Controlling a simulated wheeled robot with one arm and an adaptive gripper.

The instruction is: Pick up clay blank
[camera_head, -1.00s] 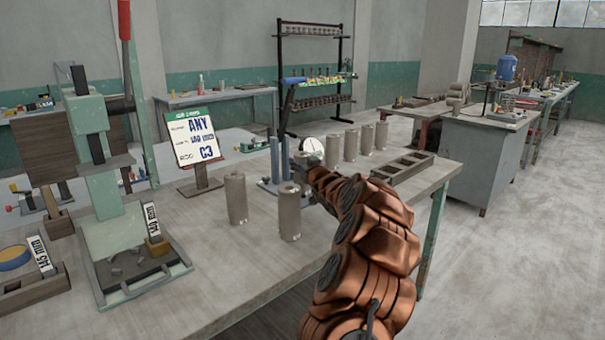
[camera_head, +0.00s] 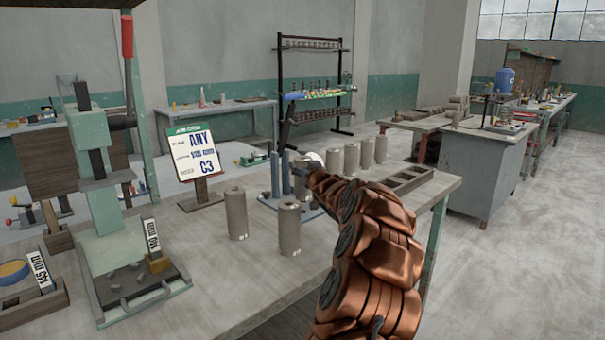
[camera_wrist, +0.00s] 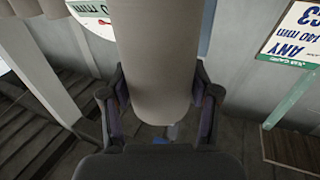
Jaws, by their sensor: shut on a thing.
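A grey-beige cylindrical clay blank (camera_wrist: 158,60) fills the upper middle of the wrist view. My gripper (camera_wrist: 160,112) is shut on it, with one dark finger on each side. In the head view, my copper-coloured arm hides much of the gripper and the held blank beside the round white dial. Two other clay blanks stand upright on the table in front, one on the left (camera_head: 237,215) and one nearer my arm (camera_head: 289,229). Several more blanks (camera_head: 351,158) stand in a row behind my arm.
A sign reading ANY and C3 (camera_head: 195,153) stands at the table's back. A green lever press (camera_head: 108,215) stands at left, near a wooden tray (camera_head: 35,305). A compartmented dark tray (camera_head: 408,180) lies at right. Bare table (camera_head: 215,285) shows in front.

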